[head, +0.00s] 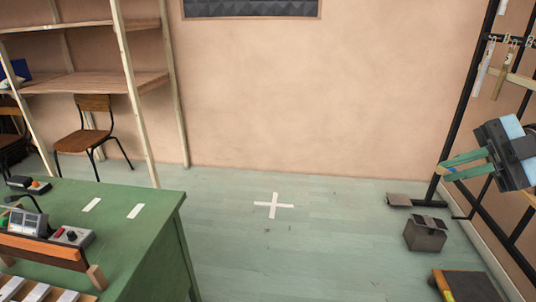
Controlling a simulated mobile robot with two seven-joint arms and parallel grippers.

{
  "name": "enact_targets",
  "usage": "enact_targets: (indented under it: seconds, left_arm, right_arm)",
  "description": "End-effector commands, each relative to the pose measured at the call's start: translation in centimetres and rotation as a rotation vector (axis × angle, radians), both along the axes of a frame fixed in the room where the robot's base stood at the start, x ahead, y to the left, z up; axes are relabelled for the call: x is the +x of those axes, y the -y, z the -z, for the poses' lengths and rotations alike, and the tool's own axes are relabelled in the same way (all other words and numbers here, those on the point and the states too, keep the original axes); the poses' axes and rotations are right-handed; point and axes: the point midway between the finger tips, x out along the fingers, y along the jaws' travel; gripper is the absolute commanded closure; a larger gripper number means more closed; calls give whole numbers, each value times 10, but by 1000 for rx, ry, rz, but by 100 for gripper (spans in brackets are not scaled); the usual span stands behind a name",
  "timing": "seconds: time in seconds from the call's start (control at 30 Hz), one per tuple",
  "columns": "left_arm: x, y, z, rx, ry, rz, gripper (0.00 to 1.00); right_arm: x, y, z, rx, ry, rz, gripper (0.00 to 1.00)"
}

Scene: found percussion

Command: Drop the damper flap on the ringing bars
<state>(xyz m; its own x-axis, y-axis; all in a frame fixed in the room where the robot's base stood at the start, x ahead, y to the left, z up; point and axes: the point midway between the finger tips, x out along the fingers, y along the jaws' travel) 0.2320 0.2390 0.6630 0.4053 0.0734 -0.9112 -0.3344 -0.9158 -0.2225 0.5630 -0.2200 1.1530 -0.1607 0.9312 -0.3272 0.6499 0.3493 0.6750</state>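Pale metal bars (38,293) lie in a row on a wooden frame at the bottom left, cut off by the picture's edge. Behind them, on the green table (130,245), a long brown board with a dark lower strip (42,249) stands raised, apart from the bars; it looks like the damper flap. A wooden block (97,276) is at its right end. My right gripper (442,172) is at the far right, far from the bars. Its two green fingers look apart with nothing between them. My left gripper is out of view.
Small devices (70,236) stand behind the board. White tape strips mark the table, and a white cross (272,206) marks the clear floor. A black rack (465,100) with hanging pieces, a grey box (425,234) and a dark-topped block (468,286) are at right. Shelves and chairs stand back left.

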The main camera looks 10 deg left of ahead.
Motion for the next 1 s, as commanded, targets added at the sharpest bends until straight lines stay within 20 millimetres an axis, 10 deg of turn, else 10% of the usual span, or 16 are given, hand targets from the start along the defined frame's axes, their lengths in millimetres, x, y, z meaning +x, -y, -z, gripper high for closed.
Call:
enact_targets:
  seconds: [0.33, 1.0]
  left_arm:
    - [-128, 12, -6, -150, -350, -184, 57]
    - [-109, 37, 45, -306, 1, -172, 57]
  right_arm:
    - [-7, -11, 56, -1, -10, 111, 100]
    - [-94, -14, 195, -1, -12, 613, 100]
